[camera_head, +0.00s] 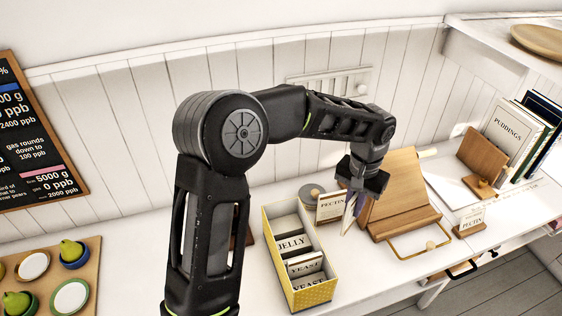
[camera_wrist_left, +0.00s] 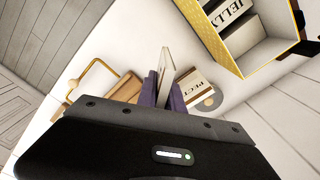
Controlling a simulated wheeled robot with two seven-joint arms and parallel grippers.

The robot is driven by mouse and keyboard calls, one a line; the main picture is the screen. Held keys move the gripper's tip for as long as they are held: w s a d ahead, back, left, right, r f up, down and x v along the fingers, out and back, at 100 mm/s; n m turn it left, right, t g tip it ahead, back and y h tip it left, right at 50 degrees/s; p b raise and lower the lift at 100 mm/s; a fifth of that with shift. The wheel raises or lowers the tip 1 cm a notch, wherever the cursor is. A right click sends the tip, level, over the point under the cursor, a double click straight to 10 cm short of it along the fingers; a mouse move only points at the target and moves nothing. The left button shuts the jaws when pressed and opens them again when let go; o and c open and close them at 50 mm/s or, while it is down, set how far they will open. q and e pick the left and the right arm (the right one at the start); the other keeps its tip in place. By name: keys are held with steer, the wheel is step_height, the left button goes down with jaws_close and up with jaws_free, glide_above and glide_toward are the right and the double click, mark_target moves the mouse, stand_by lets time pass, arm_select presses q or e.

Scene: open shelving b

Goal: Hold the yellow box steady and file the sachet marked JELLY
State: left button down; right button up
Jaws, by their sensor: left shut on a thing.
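The yellow box (camera_head: 313,293) stands on the counter, open at the top, with white cards or packets inside marked JELLY (camera_head: 292,244) and YEAST (camera_head: 305,264). My left gripper (camera_head: 355,204) is to the right of the box and above the counter. It is shut on a thin pale sachet (camera_head: 349,213), held on edge; its marking cannot be read. In the left wrist view the sachet (camera_wrist_left: 167,72) stands between the purple fingers (camera_wrist_left: 163,90), apart from the yellow box (camera_wrist_left: 202,22) at the upper right. My right gripper is not in view.
A PECTIN packet (camera_head: 329,207) stands just behind the box, near a grey round lid (camera_head: 310,191). A wooden stand (camera_head: 400,190) is close to the right of the gripper. Further right are a small PECTIN card (camera_head: 471,218) and books (camera_head: 514,130). A fruit board (camera_head: 88,250) lies left.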

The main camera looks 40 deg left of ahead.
arm_select(q)
steer(key=shift+d, duration=0.1)
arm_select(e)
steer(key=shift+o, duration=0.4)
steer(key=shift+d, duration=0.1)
arm_select(q)
steer(key=shift+a+r, duration=0.2)
arm_select(e)
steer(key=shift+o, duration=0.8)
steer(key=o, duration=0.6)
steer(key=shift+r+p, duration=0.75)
steer(key=shift+p, duration=0.05)
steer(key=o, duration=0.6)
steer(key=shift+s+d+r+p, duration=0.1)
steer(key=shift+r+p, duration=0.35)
steer(key=shift+p, duration=0.05)
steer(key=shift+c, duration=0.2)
arm_select(q)
steer(key=s+a+r+n, duration=1)
steer(key=a+r+n, duration=0.2)
steer(key=n, duration=0.3)
steer(key=shift+s+r+n, duration=0.2)
steer(key=shift+n, duration=0.1)
steer(key=shift+f, duration=0.1)
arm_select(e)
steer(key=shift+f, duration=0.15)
